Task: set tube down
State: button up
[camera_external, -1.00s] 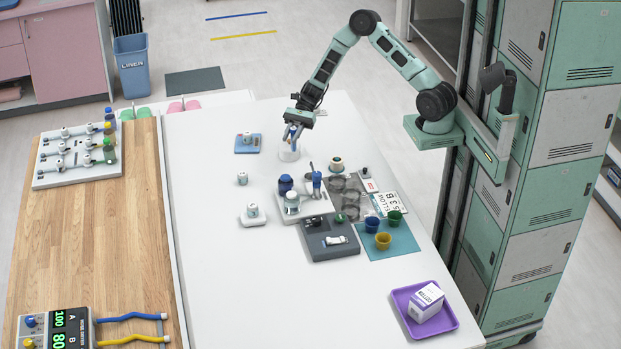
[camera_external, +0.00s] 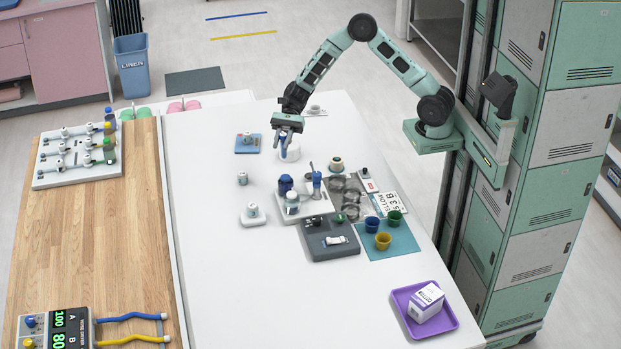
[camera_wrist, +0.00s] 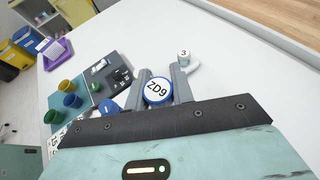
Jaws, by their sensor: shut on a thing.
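My gripper (camera_external: 284,138) points down over the far part of the white table, its jaws closed on a blue tube (camera_external: 283,143). The tube looks about upright. A low, round white stand (camera_external: 291,155) is right by the tube's lower end in the external view. The tube overlaps the stand's left back side there, and I cannot tell whether they touch. The tube's lower end is hidden in the wrist view.
A blue pad (camera_external: 241,150) with a small jar lies left of the stand. A white tray (camera_external: 318,207) with blue-topped items and a grey tray (camera_external: 345,252) are nearer the camera. Cups stand on a teal mat (camera_external: 405,244).

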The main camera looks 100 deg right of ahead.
jog(key=w+a+n+g+y+b, duration=0.1)
jog(key=w+a+n+g+b, duration=0.1)
jog(key=a, duration=1.1)
jog(key=w+a+n+g+b, duration=0.1)
jog(key=w+a+b, duration=0.1)
jog(key=a, duration=1.2)
jog(key=s+a+n+g+b, duration=0.15)
jog(key=s+a, duration=0.25)
jog(key=a, duration=0.8)
jog(key=s+a+n+g+b, duration=0.15)
jog(key=s+a, duration=0.25)
jog(key=a, duration=0.7)
jog(key=shift+y, duration=0.4)
jog(key=shift+s+a+f+p, duration=0.15)
jog(key=shift+f+p, duration=0.05)
jog(key=shift+f, duration=3.35)
jog(key=shift+s+a+f+p, duration=0.1)
jog(key=shift+f+p, duration=0.05)
jog(key=shift+f, duration=3.4)
jog(key=shift+f, duration=0.15)
jog(key=o, duration=1)
jog(key=shift+c, duration=0.2)
